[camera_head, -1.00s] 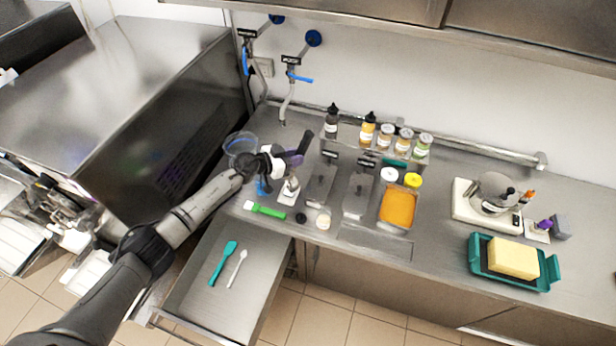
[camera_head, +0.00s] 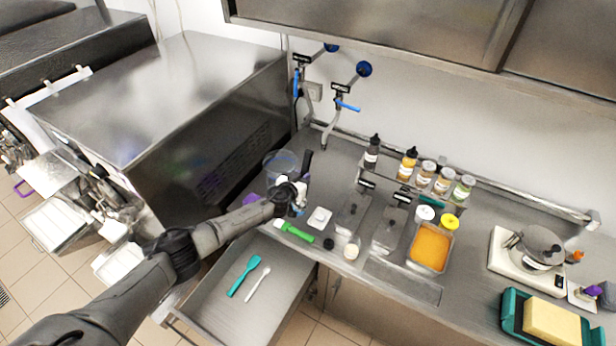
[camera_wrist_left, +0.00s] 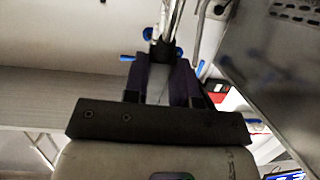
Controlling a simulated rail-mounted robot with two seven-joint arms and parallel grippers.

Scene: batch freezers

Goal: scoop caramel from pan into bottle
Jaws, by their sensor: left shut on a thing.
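The pan of orange caramel (camera_head: 430,248) sits on the counter, right of the centre in the head view. My left gripper (camera_head: 297,186) is above the counter's left part, by a clear tub (camera_head: 281,163), well left of the pan. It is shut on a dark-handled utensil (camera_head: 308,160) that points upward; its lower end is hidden. In the left wrist view, the purple fingers (camera_wrist_left: 168,84) close around a dark shaft (camera_wrist_left: 164,48). A dark bottle (camera_head: 372,152) and a yellow-orange bottle (camera_head: 407,164) stand at the back; which one the task means is unclear. My right gripper is out of view.
Several jars (camera_head: 444,181) stand along the back. A white pad (camera_head: 319,218) and a green brush (camera_head: 294,231) lie near the front edge. An open drawer (camera_head: 205,288) holds a teal spatula (camera_head: 245,276) and a white spoon (camera_head: 258,284). A scale (camera_head: 514,268) is right.

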